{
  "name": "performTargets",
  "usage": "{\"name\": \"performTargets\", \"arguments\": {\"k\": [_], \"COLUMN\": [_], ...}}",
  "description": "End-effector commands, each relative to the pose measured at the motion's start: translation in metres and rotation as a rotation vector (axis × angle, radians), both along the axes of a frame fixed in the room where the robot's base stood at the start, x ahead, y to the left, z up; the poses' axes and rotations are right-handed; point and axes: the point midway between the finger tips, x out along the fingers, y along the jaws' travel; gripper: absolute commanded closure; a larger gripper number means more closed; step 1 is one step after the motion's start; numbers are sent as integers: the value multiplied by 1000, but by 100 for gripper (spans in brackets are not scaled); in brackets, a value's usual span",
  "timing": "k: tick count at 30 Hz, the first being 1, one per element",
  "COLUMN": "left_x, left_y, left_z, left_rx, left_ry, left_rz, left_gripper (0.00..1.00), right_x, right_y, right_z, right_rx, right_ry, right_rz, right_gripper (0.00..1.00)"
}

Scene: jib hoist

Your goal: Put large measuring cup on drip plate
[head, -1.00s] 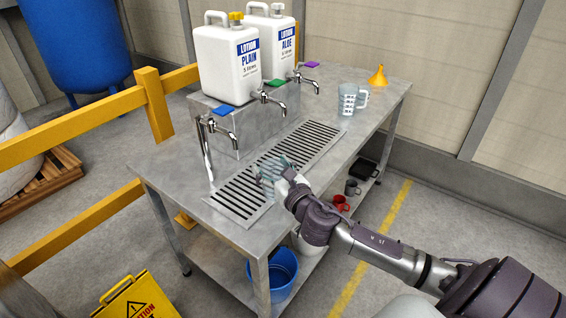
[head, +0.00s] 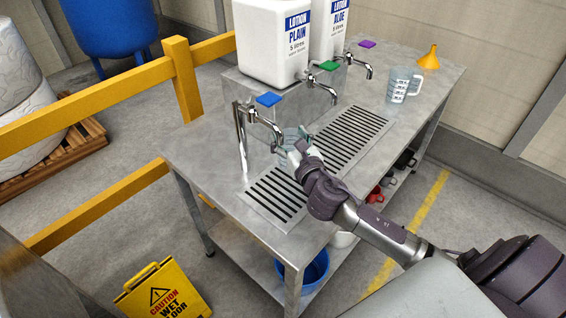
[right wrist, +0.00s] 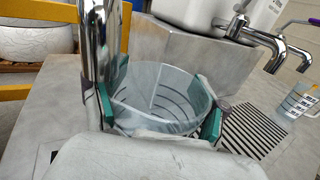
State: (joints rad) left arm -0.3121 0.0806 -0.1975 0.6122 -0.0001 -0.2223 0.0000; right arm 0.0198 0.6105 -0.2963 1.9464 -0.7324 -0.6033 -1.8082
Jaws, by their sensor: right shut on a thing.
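A clear measuring cup (right wrist: 160,95) is between the teal finger pads of my right gripper (head: 296,147), which is shut on it. In the head view the cup (head: 286,156) is largely hidden by the gripper. It is over the slotted drip plate (head: 268,216), close to the spout of the blue-handled tap (head: 268,99). I cannot tell whether its base touches the plate. A second clear measuring cup (head: 402,86) with a handle and dark markings stands upright on the table at the far right. I cannot tell which cup is larger. My left gripper is not in view.
White lotion containers (head: 272,45) stand on a metal block behind the plate. Green-handled (head: 328,65) and purple-handled (head: 367,44) taps project forward. A yellow funnel (head: 430,60) stands at the back right. The lower shelf holds a blue bucket (head: 313,268) and mugs.

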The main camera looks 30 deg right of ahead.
Motion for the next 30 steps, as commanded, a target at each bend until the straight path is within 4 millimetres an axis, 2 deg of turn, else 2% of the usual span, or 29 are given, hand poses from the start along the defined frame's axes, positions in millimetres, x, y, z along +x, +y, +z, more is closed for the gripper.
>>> {"name": "performTargets", "arguments": {"k": [1, 4, 9, 13, 18, 29, 30], "left_x": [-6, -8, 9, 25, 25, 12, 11], "left_y": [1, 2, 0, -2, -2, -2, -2], "left_z": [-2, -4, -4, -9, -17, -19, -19], "left_rx": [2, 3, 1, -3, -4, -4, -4], "left_ry": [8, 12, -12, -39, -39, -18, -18], "left_rz": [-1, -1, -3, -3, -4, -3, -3], "left_gripper": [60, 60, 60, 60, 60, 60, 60], "right_x": [-5, -13, -20, -21, -21, -20, -20], "right_y": [11, 27, 40, 41, 41, 41, 41], "right_z": [-9, -19, -28, -43, -66, -70, -70], "right_rx": [6, 4, 1, -1, 1, -1, -2], "right_ry": [3, 1, 0, 2, 1, 0, 0], "right_rz": [1, 0, 0, -2, -2, 0, 0], "right_gripper": [60, 60, 60, 60, 60, 60, 24]}}
